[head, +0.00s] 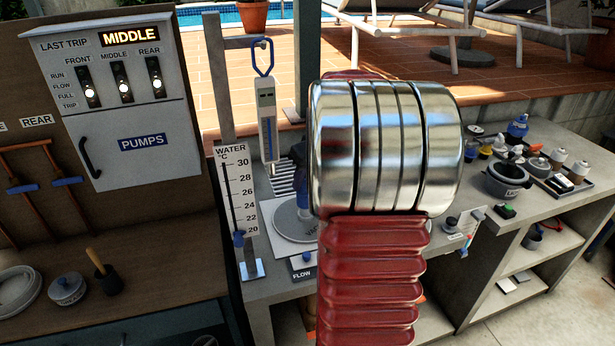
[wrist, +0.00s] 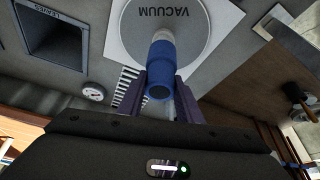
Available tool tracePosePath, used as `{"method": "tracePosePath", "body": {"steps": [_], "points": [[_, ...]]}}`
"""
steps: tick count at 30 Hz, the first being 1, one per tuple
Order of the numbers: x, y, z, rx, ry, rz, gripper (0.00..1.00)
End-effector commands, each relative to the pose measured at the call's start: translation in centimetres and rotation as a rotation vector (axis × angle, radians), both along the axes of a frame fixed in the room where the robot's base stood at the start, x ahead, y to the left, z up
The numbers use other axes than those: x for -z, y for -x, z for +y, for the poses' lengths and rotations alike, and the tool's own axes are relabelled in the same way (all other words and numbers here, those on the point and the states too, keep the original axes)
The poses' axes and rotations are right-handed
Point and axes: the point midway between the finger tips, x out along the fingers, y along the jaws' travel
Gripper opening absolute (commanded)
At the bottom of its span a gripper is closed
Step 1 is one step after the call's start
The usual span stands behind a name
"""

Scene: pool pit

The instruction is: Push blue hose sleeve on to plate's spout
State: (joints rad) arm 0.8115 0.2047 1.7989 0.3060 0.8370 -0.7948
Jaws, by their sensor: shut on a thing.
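The blue hose sleeve (wrist: 160,72) is in the middle of the wrist view, with its round open end towards the camera. My gripper (wrist: 160,88) is shut on it, one dark finger on each side. Beyond the sleeve is the round grey plate marked VACUUM (wrist: 192,38), with a pale spout (wrist: 161,37) showing at the sleeve's far end. I cannot tell how far the sleeve is over the spout. In the head view the plate (head: 288,226) lies on the counter, partly hidden by my arm. A blue piece of the sleeve (head: 303,196) shows above it.
A LEAVES opening (wrist: 55,42), a striped grille and a small round gauge (wrist: 92,92) are near the plate. A water thermometer board (head: 236,190) stands left of it. A PUMPS box (head: 130,110) is at left. Pots and jars (head: 510,178) crowd the right counter.

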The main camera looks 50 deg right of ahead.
Motion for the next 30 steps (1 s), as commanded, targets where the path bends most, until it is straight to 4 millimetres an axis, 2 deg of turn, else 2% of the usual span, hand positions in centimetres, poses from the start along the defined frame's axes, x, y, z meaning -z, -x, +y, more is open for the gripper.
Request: {"method": "tracePosePath", "body": {"steps": [15,30], "points": [[1.4,0.0,0.0,0.001,-0.001,0.001,0.1],[1.5,0.0,0.0,0.001,0.0,0.0,0.1]]}}
